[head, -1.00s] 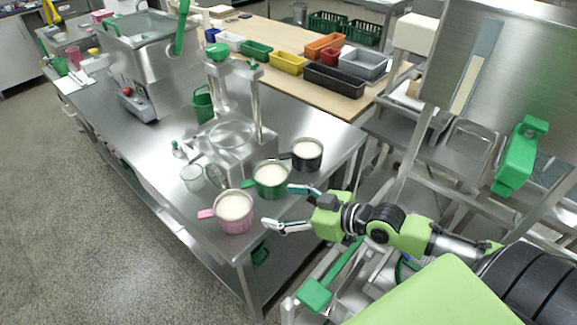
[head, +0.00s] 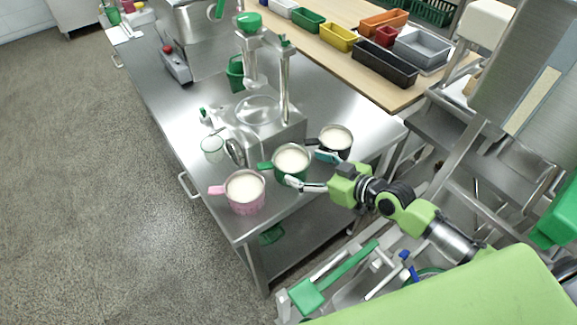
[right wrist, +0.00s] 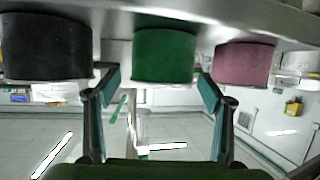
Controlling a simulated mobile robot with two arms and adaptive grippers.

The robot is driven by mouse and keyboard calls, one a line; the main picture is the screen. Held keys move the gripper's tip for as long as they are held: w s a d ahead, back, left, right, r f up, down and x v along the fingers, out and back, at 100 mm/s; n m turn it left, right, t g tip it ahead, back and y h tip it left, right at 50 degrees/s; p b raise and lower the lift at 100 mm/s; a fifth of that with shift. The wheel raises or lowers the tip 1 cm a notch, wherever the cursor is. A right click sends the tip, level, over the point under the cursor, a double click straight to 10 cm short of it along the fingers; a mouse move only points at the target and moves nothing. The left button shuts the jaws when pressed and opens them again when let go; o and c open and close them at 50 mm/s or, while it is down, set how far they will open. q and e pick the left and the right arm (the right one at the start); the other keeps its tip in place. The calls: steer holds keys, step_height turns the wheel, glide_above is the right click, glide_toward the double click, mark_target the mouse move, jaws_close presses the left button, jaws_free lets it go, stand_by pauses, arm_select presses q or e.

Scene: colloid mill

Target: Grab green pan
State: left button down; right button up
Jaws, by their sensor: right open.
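The green pan (head: 291,167), filled with white contents, stands upright near the right edge of the steel table, its handle pointing left. It also shows in the right wrist view (right wrist: 165,55). My right gripper (head: 316,171) is open and empty beside the green pan's right side, with one finger toward the black pan and one toward the pink pan. In the right wrist view its fingertips (right wrist: 158,85) are spread to either side of the green pan. Contact cannot be told. My left gripper is not in view.
A pink pan (head: 245,195) and a black pan (head: 337,143), both with white contents, stand close on either side. Behind is the steel mill (head: 258,115), with a clear glass (head: 212,150) beside it. Coloured bins stand on the wooden table (head: 350,72).

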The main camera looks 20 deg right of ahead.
mark_target(280, 160)
steer(key=shift+s+f+p+x, duration=0.1)
steer(key=shift+p+x, duration=0.1)
steer(key=shift+x, duration=1.35)
steer(key=shift+s+f+p+x, duration=0.1)
steer(key=shift+f+p+x, duration=0.1)
steer(key=shift+x, duration=1.3)
steer(key=shift+a+r, duration=0.1)
steer(key=shift+r, duration=0.05)
steer(key=c, duration=1.1)
